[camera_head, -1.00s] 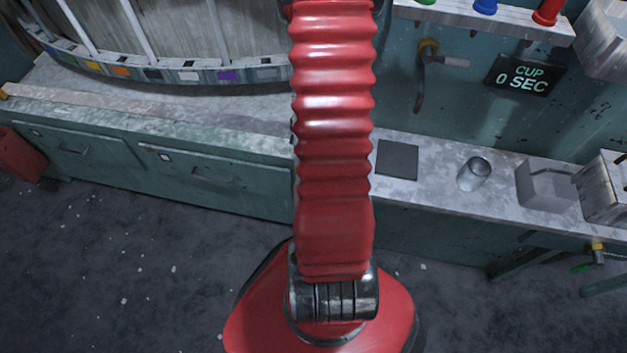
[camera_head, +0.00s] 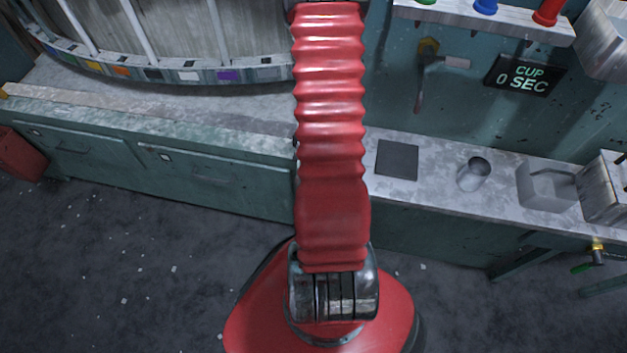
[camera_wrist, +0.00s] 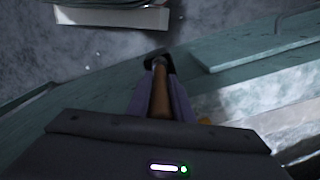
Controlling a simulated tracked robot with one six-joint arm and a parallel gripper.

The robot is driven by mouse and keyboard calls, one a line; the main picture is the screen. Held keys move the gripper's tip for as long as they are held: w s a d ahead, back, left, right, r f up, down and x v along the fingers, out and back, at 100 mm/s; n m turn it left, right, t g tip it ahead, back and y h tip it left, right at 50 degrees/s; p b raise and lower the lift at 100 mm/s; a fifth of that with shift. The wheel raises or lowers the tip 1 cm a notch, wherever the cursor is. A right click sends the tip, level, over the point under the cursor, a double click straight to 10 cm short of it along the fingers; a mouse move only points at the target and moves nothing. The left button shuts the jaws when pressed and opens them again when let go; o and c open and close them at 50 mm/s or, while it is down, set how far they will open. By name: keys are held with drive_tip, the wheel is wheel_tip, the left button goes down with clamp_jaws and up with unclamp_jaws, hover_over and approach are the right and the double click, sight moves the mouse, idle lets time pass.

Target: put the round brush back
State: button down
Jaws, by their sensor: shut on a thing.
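In the wrist view my gripper (camera_wrist: 160,88) is shut on the round brush (camera_wrist: 159,98). The brush has a brown wooden handle between my two purplish fingers and a dark head beyond the fingertips. The head is dim, and its bristles cannot be made out. The brush is over or in front of a green cabinet, with its head toward the grey floor; the exact gap cannot be told. In the head view my gripper and the brush do not show. No holder for the brush can be made out.
In the head view a grey worktop (camera_head: 420,185) runs along the wall, with a dark square plate (camera_head: 397,159), a metal cup-like piece (camera_head: 473,174) and a grey box (camera_head: 546,187). Coloured knobs (camera_head: 486,6) sit above. A pale box (camera_wrist: 110,15) lies beyond the brush in the wrist view.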

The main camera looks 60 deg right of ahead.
drive_tip(key=shift+f, duration=1.95)
drive_tip(key=shift+s+d+f, duration=0.1)
drive_tip(key=shift+d+f, duration=0.1)
drive_tip(key=shift+f, duration=0.15)
drive_tip(key=c, duration=1.6)
unclamp_jaws()
drive_tip(key=shift+r, duration=6.15)
